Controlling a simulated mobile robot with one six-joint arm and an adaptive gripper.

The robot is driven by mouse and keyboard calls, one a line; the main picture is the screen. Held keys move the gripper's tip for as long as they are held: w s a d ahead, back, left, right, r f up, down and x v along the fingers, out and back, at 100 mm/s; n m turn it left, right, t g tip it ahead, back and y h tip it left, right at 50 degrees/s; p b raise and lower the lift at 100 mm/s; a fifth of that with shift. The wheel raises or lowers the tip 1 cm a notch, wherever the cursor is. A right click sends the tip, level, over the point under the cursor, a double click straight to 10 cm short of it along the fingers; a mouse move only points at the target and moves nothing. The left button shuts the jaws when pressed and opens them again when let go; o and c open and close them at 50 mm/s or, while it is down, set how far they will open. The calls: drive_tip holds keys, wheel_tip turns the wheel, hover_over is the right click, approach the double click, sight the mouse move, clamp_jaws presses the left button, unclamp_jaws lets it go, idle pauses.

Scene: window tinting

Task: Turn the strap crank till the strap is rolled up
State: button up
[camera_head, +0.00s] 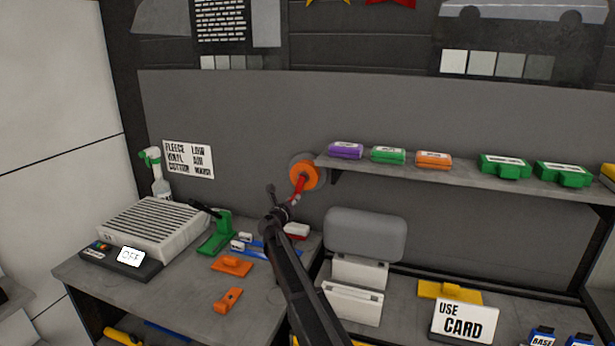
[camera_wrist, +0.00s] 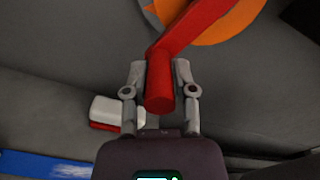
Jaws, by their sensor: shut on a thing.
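The strap crank has an orange round hub (camera_head: 304,175) on a grey disc, fixed to the grey wall panel at the left end of the shelf. Its red arm and handle (camera_head: 298,188) point down and a little left from the hub. In the wrist view the red handle (camera_wrist: 160,92) stands between the two fingers of my gripper (camera_wrist: 160,82), which are closed on it. The orange hub (camera_wrist: 215,22) shows at the top there, partly cut off. My gripper (camera_head: 291,202) is small in the head view. I cannot make out the strap itself.
A shelf (camera_head: 470,181) with several coloured boxes runs right from the crank. Below are a grey workbench (camera_head: 190,300), a vented white box (camera_head: 152,225), a green tool (camera_head: 218,232) and a red-and-white block (camera_wrist: 118,112). A blue piece (camera_wrist: 45,166) lies lower left.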

drive_tip(key=shift+s+d+n, duration=0.15)
drive_tip(key=shift+d+n, duration=0.05)
drive_tip(key=shift+n, duration=0.1)
